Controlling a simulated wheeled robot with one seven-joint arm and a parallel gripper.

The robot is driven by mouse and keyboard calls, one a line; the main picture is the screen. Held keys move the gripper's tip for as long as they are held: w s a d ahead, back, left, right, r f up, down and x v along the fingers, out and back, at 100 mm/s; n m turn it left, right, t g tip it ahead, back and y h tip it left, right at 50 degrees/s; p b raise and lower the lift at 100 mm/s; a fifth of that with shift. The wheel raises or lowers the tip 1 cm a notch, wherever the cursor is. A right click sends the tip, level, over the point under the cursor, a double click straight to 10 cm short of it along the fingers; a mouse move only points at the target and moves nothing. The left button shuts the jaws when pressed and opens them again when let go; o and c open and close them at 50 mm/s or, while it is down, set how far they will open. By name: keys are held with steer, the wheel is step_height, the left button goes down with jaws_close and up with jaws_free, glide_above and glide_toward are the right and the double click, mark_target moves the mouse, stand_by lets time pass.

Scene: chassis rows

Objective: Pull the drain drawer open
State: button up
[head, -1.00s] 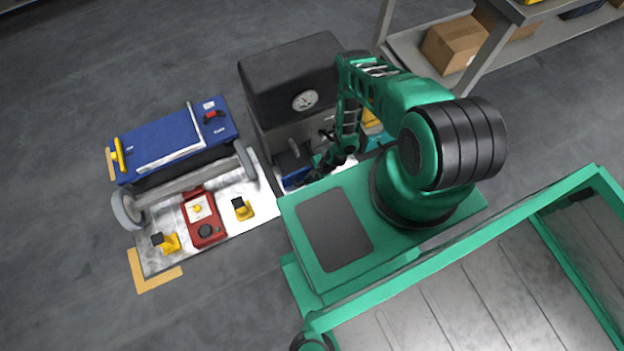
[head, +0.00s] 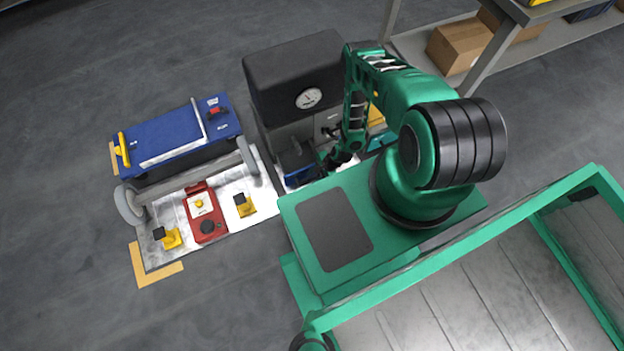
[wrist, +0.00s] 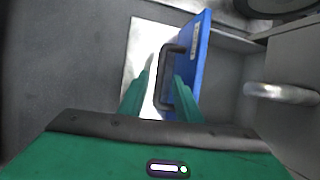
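The drain drawer has a blue front (wrist: 197,62) with a dark U-shaped handle (wrist: 162,75). In the wrist view it stands out from the grey cabinet, with its grey inside showing behind the front. In the head view the blue drawer (head: 297,165) is low on the cabinet, partly hidden by my arm. My gripper (wrist: 164,72) is at the handle, its two green fingers apart. The handle's bar shows between them, with a gap to the left finger. Contact at the right finger is not clear. In the head view my gripper (head: 335,163) is small and dark beside the drawer.
The grey cabinet (head: 290,85) carries a round gauge (head: 309,98). Left of it, a blue-topped cart (head: 180,135) stands by a metal plate with a red box (head: 205,214) and yellow blocks. A shelf with cartons (head: 458,45) is at upper right. Open floor lies left.

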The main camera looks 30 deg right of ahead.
steer(key=v, duration=0.8)
steer(key=shift+r, duration=0.3)
